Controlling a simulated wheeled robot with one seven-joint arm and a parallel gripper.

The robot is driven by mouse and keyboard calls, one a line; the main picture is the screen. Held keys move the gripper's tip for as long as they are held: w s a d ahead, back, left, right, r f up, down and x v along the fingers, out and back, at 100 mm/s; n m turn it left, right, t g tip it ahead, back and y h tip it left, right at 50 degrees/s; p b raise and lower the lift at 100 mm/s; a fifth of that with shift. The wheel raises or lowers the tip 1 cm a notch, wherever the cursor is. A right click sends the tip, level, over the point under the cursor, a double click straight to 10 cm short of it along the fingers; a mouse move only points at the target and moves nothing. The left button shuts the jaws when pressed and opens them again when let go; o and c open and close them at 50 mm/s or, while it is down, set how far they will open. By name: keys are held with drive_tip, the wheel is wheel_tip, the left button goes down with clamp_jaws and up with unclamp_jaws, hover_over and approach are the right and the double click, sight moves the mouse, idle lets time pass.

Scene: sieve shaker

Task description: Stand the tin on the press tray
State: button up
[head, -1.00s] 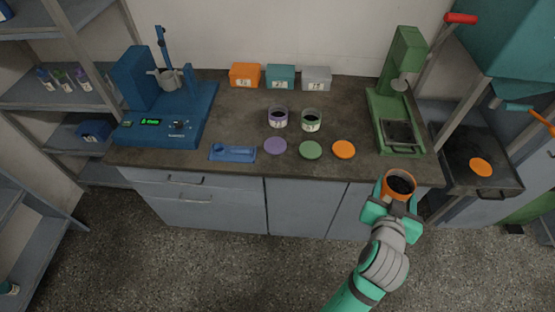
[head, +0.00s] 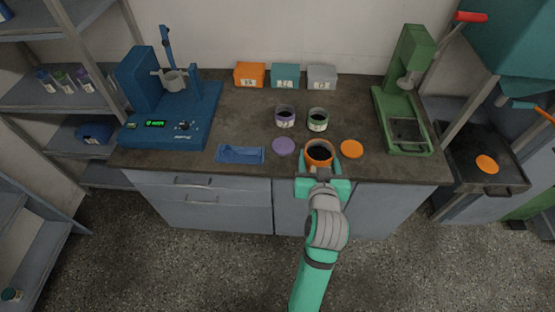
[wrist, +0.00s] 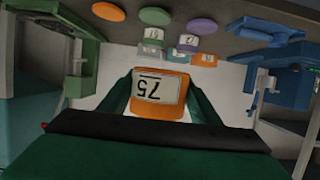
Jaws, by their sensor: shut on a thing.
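My gripper (head: 320,170) is shut on an orange tin (head: 319,152), open at the top with dark contents. It holds the tin upright at the front edge of the bench. In the wrist view the tin (wrist: 160,92) sits between the fingers, and its white label reads 75 upside down. The green press (head: 408,60) stands at the right end of the bench, to the right of my gripper. Its tray (head: 408,131) is a dark square on the base, with nothing on it. The press also shows at the left in the wrist view (wrist: 70,30).
A purple tin (head: 285,117) and a green tin (head: 318,119) stand behind the held tin. Purple (head: 284,146) and orange (head: 351,149) lids lie either side. A red-ended lever (head: 470,17) rises beside the press.

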drive_tip(key=w+a+f, duration=0.2)
drive_tip(key=w+f, duration=0.1)
drive_tip(key=w+a+f, duration=0.3)
drive_tip(key=w, duration=0.1)
drive_tip(key=w+a+f, duration=0.3)
drive_tip(key=shift+w, duration=0.2)
drive_tip(key=shift+w+a+f, duration=0.15)
drive_tip(key=shift+w+f, duration=0.1)
drive_tip(key=shift+f, duration=1.65)
drive_tip(key=shift+f, duration=0.3)
drive_tip(key=o, duration=1.2)
